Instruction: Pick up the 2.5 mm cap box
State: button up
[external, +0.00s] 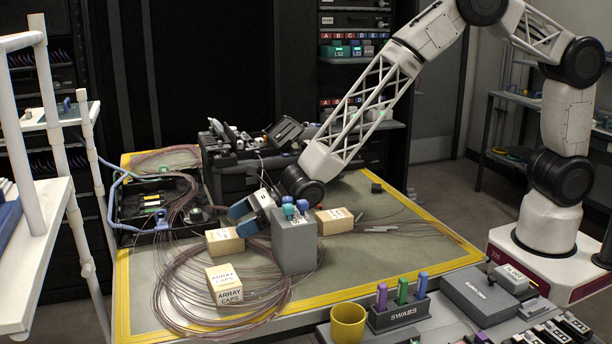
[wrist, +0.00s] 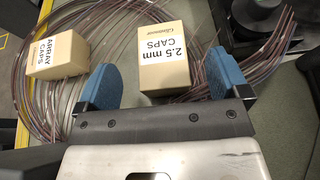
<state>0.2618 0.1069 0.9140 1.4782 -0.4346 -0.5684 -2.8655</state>
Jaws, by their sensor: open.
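The 2.5 mm cap box (wrist: 165,60) is a tan carton with a white label reading "2.5 mm CAPS". In the wrist view it lies between my two blue fingers, apart from both; I cannot tell how far below them it is. In the external view it appears to be the tan box (external: 224,241) just left of and below my gripper (external: 243,219), its label not readable there. My gripper (wrist: 163,72) is open and empty, its fingers on either side of the box in the wrist view.
An array caps box (external: 225,284) stands nearer the front; it also shows in the wrist view (wrist: 56,55). A grey holder (external: 293,245) stands right of my gripper, with another tan box (external: 334,221) beyond it. Loose fibre coils (external: 190,290) spread around the boxes.

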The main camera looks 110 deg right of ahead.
aim_at(232, 239)
jog(key=shift+f, duration=0.2)
notch_tip(232, 239, down, 4)
jog(key=shift+r, duration=0.25)
jog(key=shift+x, duration=1.45)
jog(key=shift+r, duration=0.1)
jog(key=shift+c, duration=0.2)
jog(key=c, duration=1)
